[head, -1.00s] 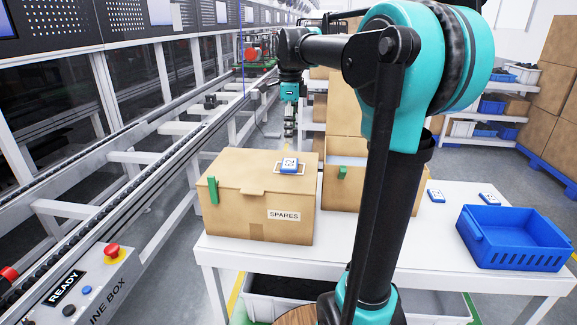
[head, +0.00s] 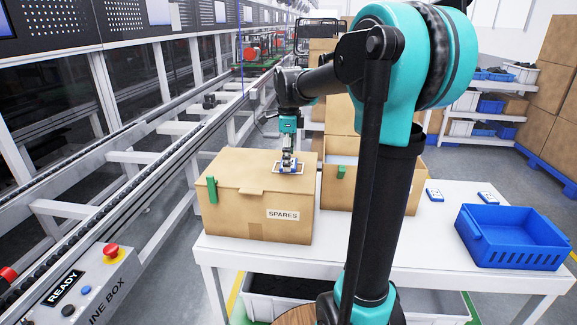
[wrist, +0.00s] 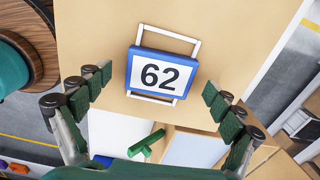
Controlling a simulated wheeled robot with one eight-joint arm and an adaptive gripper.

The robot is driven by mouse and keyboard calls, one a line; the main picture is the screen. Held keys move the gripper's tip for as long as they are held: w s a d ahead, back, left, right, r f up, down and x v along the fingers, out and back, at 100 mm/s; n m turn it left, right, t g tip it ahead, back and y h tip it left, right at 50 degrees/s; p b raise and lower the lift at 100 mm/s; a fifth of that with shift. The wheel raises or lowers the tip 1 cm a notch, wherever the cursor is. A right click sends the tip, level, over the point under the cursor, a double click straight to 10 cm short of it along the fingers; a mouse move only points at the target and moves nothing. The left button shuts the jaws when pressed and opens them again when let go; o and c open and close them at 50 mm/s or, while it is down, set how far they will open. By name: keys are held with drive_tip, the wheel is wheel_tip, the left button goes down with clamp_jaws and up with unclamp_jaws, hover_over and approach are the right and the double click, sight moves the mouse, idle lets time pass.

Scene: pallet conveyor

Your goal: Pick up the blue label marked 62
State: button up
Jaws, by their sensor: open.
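The blue label marked 62 (wrist: 161,74) has a white face and a blue rim. In the wrist view it lies on a white wire frame on top of a cardboard box, between my open fingers and a little ahead of them. In the head view the label (head: 289,167) is partly hidden by my gripper. My gripper (wrist: 158,100) is open and empty, with green pads on either side of the label and apart from it. In the head view my gripper (head: 288,160) hangs downward just above the label. Contact cannot be judged there.
The closed SPARES box (head: 235,205) stands on the white table (head: 330,250). An open cardboard box (head: 397,195) is beside it. A conveyor (head: 110,185) runs along the left.

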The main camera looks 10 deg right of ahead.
drive_tip(key=shift+c, duration=0.2)
drive_tip(key=c, duration=1.1)
drive_tip(key=shift+r, duration=0.1)
